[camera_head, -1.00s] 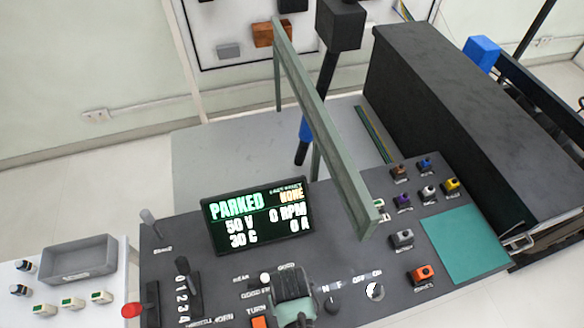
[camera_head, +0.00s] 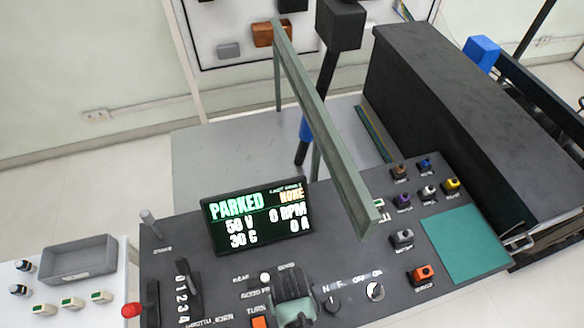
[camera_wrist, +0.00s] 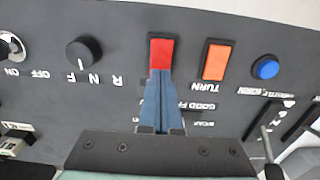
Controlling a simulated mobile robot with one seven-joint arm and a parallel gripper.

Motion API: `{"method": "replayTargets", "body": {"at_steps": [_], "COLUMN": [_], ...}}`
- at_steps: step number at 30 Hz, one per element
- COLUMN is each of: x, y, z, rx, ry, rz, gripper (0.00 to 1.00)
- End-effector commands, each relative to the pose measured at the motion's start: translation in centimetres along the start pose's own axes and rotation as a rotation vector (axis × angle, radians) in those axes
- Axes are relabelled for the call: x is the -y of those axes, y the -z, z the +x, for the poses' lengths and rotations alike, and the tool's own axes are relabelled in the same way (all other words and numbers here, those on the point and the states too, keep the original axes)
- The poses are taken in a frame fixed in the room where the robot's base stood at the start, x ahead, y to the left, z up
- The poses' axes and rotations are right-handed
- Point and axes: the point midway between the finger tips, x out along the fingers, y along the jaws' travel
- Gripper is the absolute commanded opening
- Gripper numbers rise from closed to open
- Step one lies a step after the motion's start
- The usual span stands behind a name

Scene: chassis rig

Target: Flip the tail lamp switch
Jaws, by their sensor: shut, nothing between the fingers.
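A red rocker switch (camera_wrist: 161,51) is set in the dark console at the top centre of the wrist view. Its label is not readable, so I cannot confirm that it is the tail lamp switch. My gripper (camera_wrist: 160,76) is shut and empty. Its blue-grey fingertips are at the switch's lower edge in the wrist view and overlap it slightly; contact cannot be told. In the head view, my green-grey wrist (camera_head: 292,290) is over the front of the console and hides the red switch and the fingertips.
An orange TURN switch (camera_wrist: 215,60) and a blue button (camera_wrist: 265,68) are to the right of the red switch in the wrist view. A black knob (camera_wrist: 84,53) is to its left. The display (camera_head: 257,217) reads PARKED. A green bar (camera_head: 318,125) rises above the console.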

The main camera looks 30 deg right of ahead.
Motion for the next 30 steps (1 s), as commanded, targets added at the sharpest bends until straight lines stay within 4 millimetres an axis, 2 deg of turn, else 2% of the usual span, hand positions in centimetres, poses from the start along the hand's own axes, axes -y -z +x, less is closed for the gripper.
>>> {"method": "replayTargets", "body": {"at_steps": [30], "x": [0.0], "y": [0.0], "z": [1.6], "rx": [0.0], "ry": [0.0], "rz": [0.0], "gripper": [0.0]}}
